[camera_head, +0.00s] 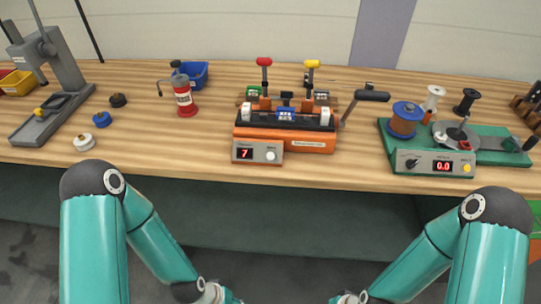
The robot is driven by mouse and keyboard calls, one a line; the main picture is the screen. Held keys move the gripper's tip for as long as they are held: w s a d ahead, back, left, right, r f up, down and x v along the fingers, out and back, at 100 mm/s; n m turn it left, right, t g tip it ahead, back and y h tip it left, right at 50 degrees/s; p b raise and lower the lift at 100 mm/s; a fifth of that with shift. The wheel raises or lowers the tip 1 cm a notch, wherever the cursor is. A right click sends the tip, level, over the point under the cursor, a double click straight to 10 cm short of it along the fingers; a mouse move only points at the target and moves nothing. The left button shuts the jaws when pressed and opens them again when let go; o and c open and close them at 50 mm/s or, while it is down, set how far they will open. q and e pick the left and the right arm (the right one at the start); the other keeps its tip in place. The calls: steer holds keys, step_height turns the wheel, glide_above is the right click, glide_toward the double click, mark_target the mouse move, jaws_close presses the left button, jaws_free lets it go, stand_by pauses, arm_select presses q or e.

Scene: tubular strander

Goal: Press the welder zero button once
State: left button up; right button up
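The orange machine (311,143), which looks like the welder, stands on the middle of the wooden bench. Its front panel has a red display (244,154) reading 7 and a round white button or knob (270,156) to the right of it. The panel lettering is too small to read, so I cannot tell which control is marked zero. Two upright levers with a red and a yellow knob rise behind it, and a black-handled lever sticks out at its right. My two teal arms come in below the bench edge; both grippers are out of the picture.
A green machine (488,157) with a 0.0 display, a black knob and a yellow button (467,168) stands at the right. A red bottle (184,97), blue bin (190,74) and grey press stand (62,75) are at the left. Bench front before the orange machine is clear.

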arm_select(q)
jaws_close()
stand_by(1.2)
